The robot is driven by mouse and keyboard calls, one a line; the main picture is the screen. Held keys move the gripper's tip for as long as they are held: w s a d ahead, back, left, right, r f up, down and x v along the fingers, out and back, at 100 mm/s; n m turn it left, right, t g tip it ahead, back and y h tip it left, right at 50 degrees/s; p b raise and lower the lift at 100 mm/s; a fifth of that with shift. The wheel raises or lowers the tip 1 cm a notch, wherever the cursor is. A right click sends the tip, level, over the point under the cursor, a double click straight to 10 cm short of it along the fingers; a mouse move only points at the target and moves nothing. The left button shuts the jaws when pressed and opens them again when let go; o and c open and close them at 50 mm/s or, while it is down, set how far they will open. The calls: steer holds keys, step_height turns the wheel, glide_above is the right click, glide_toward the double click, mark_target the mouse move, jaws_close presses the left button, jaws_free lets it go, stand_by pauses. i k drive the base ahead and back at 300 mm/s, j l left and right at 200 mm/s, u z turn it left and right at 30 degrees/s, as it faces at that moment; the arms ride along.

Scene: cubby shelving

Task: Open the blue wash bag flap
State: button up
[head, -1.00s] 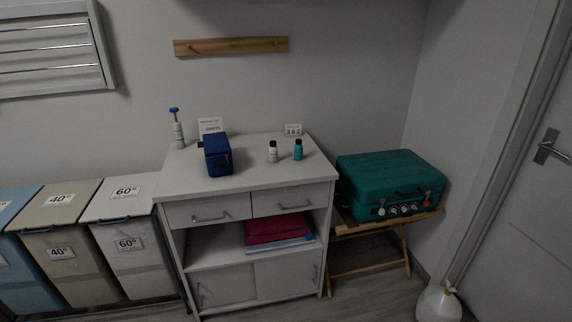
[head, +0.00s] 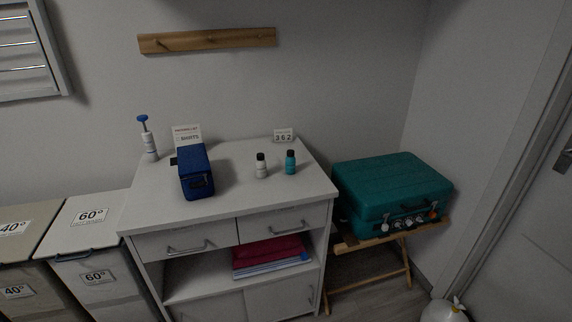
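The blue wash bag (head: 194,172) is a small dark blue box-shaped bag. It stands on the left half of the light grey cabinet top (head: 230,196), in the head view. Its narrow front end faces me and shows a small handle or clasp. The lid looks closed. My gripper is not in the head view.
Beside the bag stand a white bottle (head: 261,166), a teal bottle (head: 291,162), a blue-topped pump bottle (head: 148,140) and a sign card (head: 187,136). A teal suitcase (head: 390,193) rests on a wooden stand at right. Labelled bins (head: 82,226) stand at left. The cabinet top's front is clear.

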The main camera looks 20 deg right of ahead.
mark_target(192, 158)
steer(key=j, duration=1.5)
steer(key=l+u, duration=0.15)
steer(key=u, duration=0.15)
steer(key=i+u, duration=0.2)
steer(key=i, duration=0.25)
steer(key=i+l+u, duration=0.2)
steer(key=i, duration=0.25)
steer(key=i+l+u, duration=0.2)
steer(key=i, duration=0.25)
steer(key=i+l+u, duration=0.2)
steer(key=i, duration=0.25)
steer(key=l, duration=0.1)
